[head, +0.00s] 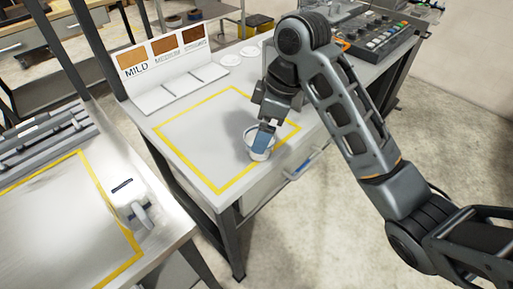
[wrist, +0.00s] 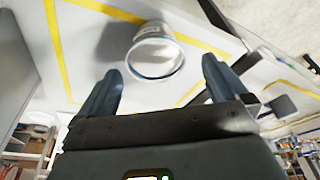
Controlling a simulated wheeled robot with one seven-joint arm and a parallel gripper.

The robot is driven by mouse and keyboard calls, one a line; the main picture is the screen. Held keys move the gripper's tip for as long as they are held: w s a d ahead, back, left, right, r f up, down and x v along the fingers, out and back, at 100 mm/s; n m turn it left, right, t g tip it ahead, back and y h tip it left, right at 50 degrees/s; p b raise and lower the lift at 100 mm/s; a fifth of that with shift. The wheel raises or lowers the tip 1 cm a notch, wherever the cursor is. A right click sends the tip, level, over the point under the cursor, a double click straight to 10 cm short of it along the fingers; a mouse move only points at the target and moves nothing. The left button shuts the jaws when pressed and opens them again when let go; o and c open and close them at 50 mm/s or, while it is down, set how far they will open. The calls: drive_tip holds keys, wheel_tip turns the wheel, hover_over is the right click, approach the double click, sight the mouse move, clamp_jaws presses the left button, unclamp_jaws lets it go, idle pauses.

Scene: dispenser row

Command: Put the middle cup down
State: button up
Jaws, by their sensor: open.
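A small white cup (head: 262,155) stands upright on the grey table, inside the yellow outlined area near its lower right side. My gripper (head: 264,138) is above and at the cup, with a blue-grey finger hiding part of its rim. In the wrist view the cup (wrist: 154,58) shows beyond the fingertips, with a visible gap to each side. My gripper (wrist: 161,72) is open there, its two fingers apart and nothing shut between them. Which cup position this is among others, I cannot tell.
A sign (head: 163,55) reading MILD and two more labels stands behind a white divided tray (head: 180,89). Two small white discs (head: 229,60) lie nearby. A button panel (head: 383,36) is at the back right. A white jug-like container (head: 133,197) stands on the left table. The yellow area's left part is clear.

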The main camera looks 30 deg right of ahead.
drive_tip(key=b+x, duration=0.3)
drive_tip(key=x, duration=0.2)
drive_tip(key=shift+w+d+f, duration=0.15)
drive_tip(key=shift+w, duration=0.05)
drive_tip(key=shift+w+f, duration=0.15)
drive_tip(key=shift+f, duration=0.5)
drive_tip(key=shift+c, duration=0.3)
drive_tip(key=c, duration=1.1)
drive_tip(key=shift+c, duration=0.2)
drive_tip(key=shift+r, duration=0.2)
